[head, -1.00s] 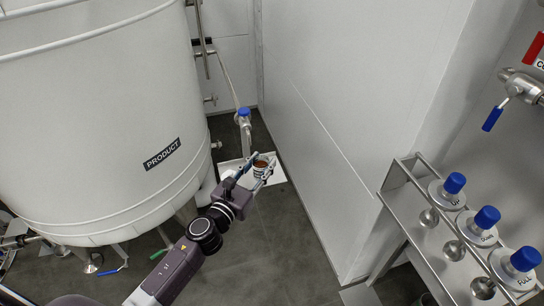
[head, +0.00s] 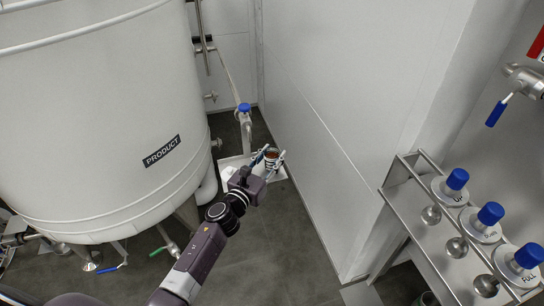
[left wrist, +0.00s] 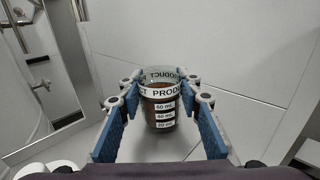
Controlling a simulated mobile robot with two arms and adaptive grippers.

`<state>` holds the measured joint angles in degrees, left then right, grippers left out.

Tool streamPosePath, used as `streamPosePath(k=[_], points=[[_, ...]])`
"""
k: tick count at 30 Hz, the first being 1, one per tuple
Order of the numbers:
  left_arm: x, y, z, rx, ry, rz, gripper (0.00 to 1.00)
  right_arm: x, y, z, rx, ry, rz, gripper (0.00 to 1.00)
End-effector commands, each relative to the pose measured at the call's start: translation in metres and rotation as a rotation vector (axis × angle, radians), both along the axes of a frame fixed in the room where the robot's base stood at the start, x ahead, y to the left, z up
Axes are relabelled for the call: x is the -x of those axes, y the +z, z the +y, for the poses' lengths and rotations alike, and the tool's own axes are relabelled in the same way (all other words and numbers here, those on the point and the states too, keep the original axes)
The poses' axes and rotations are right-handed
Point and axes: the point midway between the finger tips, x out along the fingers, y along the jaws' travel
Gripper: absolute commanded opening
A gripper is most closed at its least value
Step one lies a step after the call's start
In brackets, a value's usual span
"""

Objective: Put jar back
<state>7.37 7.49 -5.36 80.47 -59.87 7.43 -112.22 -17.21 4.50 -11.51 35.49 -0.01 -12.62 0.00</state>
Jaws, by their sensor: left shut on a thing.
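A clear jar (head: 271,155) with brown contents is held between the fingers of my left gripper (head: 270,159). The left wrist view shows the jar (left wrist: 160,100) upright, with a PRODUCT band and volume labels. The blue-padded fingers of my left gripper (left wrist: 158,104) lie on both sides of it. In the head view the jar appears over a white tray (head: 279,174) beside the PRODUCT tank (head: 100,120); its exact height above the tray is hard to tell. My right gripper is not in view.
A blue-topped tap (head: 244,108) stands behind the tray. A white wall (head: 340,110) rises close on the right. A steel rack (head: 420,228) with blue-capped containers (head: 490,214) is at the far right. The grey floor (head: 275,255) between is clear.

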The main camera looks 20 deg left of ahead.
Motion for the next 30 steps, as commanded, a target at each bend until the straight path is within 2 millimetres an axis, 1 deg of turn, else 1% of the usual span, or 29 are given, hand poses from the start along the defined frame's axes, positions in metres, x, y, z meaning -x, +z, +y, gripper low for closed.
streamPosePath(k=[5, 6, 10, 18, 22, 23, 26, 30], points=[[0.000, -0.004, 0.000, 0.000, 0.000, -0.001, 0.00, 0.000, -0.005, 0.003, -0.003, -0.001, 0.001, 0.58], [0.000, -0.003, 0.000, 0.000, 0.000, 0.000, 0.35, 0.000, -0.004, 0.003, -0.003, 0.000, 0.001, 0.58], [0.000, -0.003, 0.000, 0.000, 0.000, 0.001, 0.50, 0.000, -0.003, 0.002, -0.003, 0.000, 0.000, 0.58], [0.000, -0.003, 0.000, 0.000, 0.000, 0.001, 0.50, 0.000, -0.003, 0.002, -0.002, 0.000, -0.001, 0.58], [0.000, 0.003, 0.000, 0.001, 0.000, 0.000, 0.50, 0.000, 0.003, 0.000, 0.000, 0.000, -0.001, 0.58], [0.004, -0.001, 0.001, 0.000, 0.000, 0.002, 0.50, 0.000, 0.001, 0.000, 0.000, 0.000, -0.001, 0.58], [0.019, -0.002, 0.004, -0.001, 0.000, 0.004, 0.50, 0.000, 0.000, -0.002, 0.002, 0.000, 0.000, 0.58], [0.045, -0.003, 0.009, -0.002, -0.001, 0.003, 0.50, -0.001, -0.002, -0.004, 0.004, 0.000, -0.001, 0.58]])
